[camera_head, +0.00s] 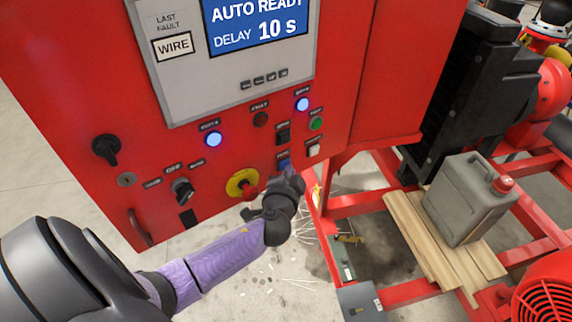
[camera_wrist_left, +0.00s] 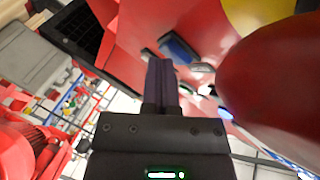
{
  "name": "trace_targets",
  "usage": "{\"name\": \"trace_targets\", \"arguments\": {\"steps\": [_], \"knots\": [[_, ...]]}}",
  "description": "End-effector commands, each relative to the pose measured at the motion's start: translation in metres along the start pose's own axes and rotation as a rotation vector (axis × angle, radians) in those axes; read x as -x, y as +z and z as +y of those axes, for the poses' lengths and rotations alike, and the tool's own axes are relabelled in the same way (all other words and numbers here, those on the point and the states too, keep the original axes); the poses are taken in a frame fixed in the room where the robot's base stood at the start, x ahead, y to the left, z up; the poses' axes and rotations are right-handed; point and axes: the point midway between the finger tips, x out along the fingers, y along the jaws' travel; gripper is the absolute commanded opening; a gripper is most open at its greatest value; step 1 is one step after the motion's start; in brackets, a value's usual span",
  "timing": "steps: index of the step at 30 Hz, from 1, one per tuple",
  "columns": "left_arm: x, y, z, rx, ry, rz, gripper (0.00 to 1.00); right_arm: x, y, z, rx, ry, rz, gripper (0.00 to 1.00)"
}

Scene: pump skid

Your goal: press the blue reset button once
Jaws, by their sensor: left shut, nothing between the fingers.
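The red control panel (camera_head: 75,60) carries a row of switches and lamps. A blue button (camera_head: 284,157) sits low on it, right of centre, partly hidden by my left gripper (camera_head: 288,174). In the left wrist view the blue button (camera_wrist_left: 179,48) looks rectangular and lies just beyond the tips of my left gripper (camera_wrist_left: 160,62). The fingers are shut with nothing between them. I cannot tell whether they touch the button. My right gripper is not in view.
A red emergency-stop knob with a yellow ring (camera_head: 236,184) is close left of my gripper; its red cap (camera_wrist_left: 270,75) looms large in the wrist view. Black and green buttons (camera_head: 315,124) sit above right. A grey jerrycan (camera_head: 462,205) stands on planks at right.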

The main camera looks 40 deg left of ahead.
Motion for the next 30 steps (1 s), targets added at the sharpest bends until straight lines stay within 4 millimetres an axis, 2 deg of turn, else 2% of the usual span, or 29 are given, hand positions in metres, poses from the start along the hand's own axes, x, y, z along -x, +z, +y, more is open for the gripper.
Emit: {"name": "trace_targets", "arguments": {"steps": [6, 16, 30], "knots": [[0.008, -0.006, 0.006, 0.002, 0.001, -0.001, 0.00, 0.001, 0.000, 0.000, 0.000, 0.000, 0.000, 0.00], [0.011, -0.008, 0.008, 0.002, 0.002, 0.000, 0.00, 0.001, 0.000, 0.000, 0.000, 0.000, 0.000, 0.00], [0.042, -0.030, 0.031, 0.001, 0.002, 0.001, 0.00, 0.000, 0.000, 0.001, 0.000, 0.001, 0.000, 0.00]]}}
